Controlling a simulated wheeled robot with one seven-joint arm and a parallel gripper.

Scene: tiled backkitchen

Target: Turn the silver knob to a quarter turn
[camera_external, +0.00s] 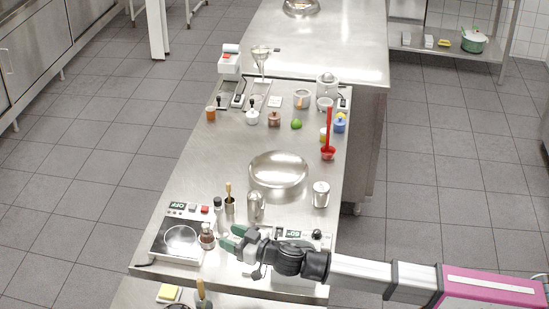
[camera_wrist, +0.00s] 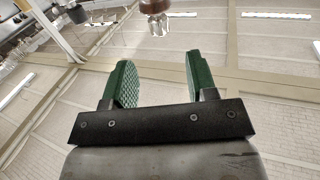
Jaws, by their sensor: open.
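My gripper (camera_external: 233,237) is open, with its green fingers pointing left over the near part of the steel table. In the wrist view my gripper (camera_wrist: 158,62) has its two green fingers apart and nothing between them. A small dark-looking knob (camera_external: 317,235) stands on a flat appliance with a green display (camera_external: 293,234), to the right of my gripper. I cannot tell if this is the silver knob. My wrist covers much of that appliance. No knob can be made out in the wrist view.
A small brown-capped bottle (camera_external: 207,238) stands just left of my fingers. A hot plate (camera_external: 176,240) with a display is farther left. A steel canister (camera_external: 255,207), a lidded steel pot (camera_external: 321,194) and a wide steel bowl (camera_external: 279,170) stand behind my gripper.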

